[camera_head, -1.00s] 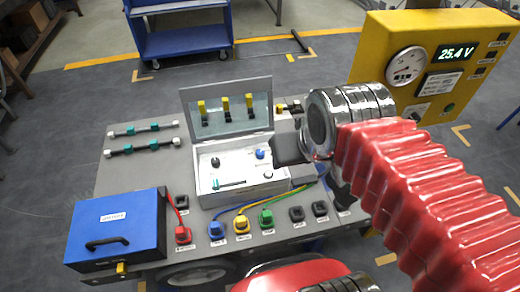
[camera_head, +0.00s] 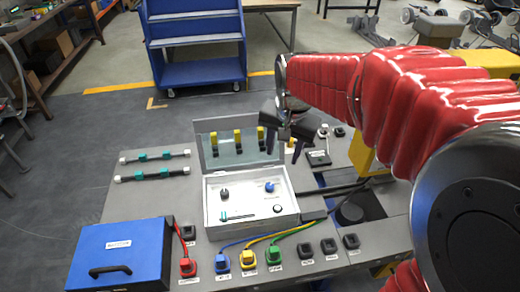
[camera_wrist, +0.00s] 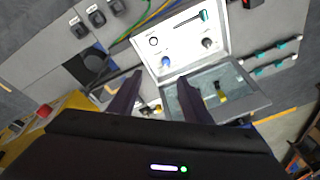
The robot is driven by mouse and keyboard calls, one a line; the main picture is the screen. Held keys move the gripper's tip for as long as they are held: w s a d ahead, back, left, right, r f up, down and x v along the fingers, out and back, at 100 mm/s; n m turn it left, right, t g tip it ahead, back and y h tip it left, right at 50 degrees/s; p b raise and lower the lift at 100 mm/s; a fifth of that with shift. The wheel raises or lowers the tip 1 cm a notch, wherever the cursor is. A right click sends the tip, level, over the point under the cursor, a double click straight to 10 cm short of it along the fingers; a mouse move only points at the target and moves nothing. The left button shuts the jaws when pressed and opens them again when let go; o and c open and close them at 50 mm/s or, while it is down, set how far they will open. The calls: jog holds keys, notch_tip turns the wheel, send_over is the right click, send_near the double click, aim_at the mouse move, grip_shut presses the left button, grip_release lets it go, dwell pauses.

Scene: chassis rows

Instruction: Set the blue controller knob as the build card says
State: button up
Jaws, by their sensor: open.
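The blue knob (camera_head: 269,187) sits at the upper right of the panel in the open grey controller box (camera_head: 210,217). It also shows in the wrist view (camera_wrist: 166,61), just past my fingertips. I cannot make out a build card.
The raised lid (camera_head: 208,160) behind the panel has several yellow-topped parts on it. Coloured plugs (camera_head: 248,259) and cables lie in front. A blue case (camera_head: 120,262) stands at the left. Teal-marked rods (camera_head: 152,174) lie on the bench's left, with bare surface around them.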

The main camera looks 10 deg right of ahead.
jog(key=w+f+m+g, duration=0.1)
jog(key=w+f+m, duration=0.2)
jog(key=w+f, duration=0.45)
jog(key=m+g, duration=0.2)
jog(key=m, duration=0.1)
send_over(270, 185)
notch_tip(270, 185, down, 8)
jog(key=shift+r+n, duration=0.2)
jog(key=shift+n, duration=0.1)
notch_tip(270, 185, down, 14)
jog(key=shift+r, duration=0.1)
jog(key=shift+c, duration=0.7)
jog(key=c, duration=0.9)
